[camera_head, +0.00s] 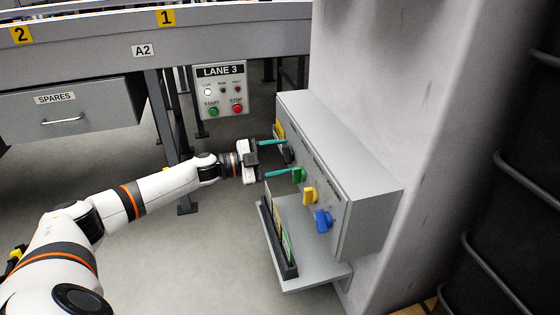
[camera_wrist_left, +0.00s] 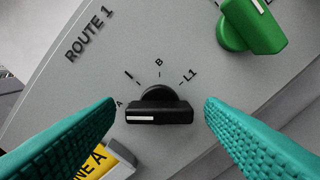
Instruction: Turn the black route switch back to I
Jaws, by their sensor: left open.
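The black route switch (camera_wrist_left: 160,108) shows in the left wrist view under the label ROUTE 1, on a grey control box (camera_head: 350,190). Its handle lies about level in that picture. Its white line is at the left end, by the mark A. The mark I is up and left of the knob, B above it, L1 up and right. In the head view the black switch (camera_head: 288,154) is partly behind my fingers. My left gripper (camera_head: 284,157) is open, its teal fingers on either side of the switch. In the wrist view gaps show on both sides (camera_wrist_left: 160,120).
Green (camera_head: 299,175), yellow (camera_head: 309,195) and blue (camera_head: 323,220) switches follow along the box. A shelf with cards (camera_head: 320,273) juts out below. A LANE 3 panel (camera_head: 219,92) hangs behind. A yellow label (camera_wrist_left: 105,162) is near my left finger.

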